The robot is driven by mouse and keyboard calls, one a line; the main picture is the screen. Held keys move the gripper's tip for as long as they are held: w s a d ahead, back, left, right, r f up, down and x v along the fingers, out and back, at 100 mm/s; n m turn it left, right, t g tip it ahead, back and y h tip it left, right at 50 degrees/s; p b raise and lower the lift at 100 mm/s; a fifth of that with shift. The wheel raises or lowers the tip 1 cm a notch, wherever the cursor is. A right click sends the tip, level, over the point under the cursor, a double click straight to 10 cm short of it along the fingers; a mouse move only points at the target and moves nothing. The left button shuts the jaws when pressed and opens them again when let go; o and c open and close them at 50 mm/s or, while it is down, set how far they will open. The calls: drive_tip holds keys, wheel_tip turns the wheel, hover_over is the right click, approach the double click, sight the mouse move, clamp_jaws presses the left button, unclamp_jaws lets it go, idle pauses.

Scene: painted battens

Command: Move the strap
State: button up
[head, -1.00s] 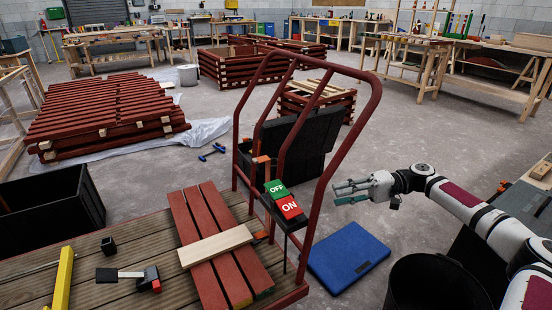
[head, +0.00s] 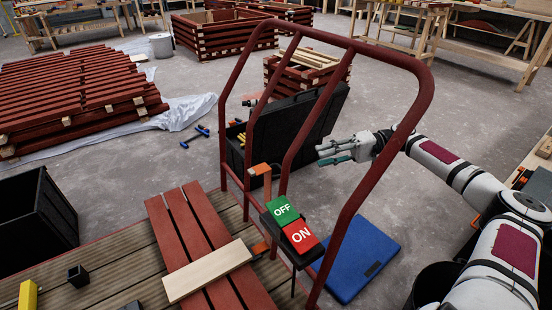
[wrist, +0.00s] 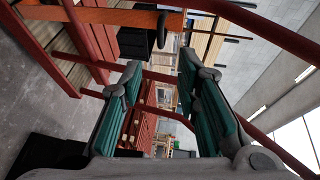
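An orange strap piece (head: 260,169) is at the side rail of the red cart frame, above the OFF/ON switch (head: 291,224). In the wrist view an orange band (wrist: 115,17) with a black bar beside it runs across the top, beyond my fingertips; I take it to be the strap.
Red tubes of the cart frame (head: 345,215) stand close around my gripper. A wooden board (head: 208,271) lies across red battens on the cart deck. An open black case (head: 310,112) stands behind the frame. A blue case (head: 357,260) lies on the floor at right.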

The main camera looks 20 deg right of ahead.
sight(280, 166)
drive_tip(key=a+b, duration=0.1)
drive_tip(key=a, duration=0.3)
drive_tip(key=w+a+f+b, duration=0.1)
drive_tip(key=a+b, duration=0.1)
drive_tip(key=a, duration=0.3)
drive_tip(key=a+f+b, duration=0.1)
drive_tip(key=a, duration=0.3)
drive_tip(key=shift+w+a+b, duration=0.2)
drive_tip(key=shift+a+b, duration=0.1)
drive_tip(key=shift+b, duration=0.05)
drive_tip(key=shift+f, duration=0.1)
clamp_jaws()
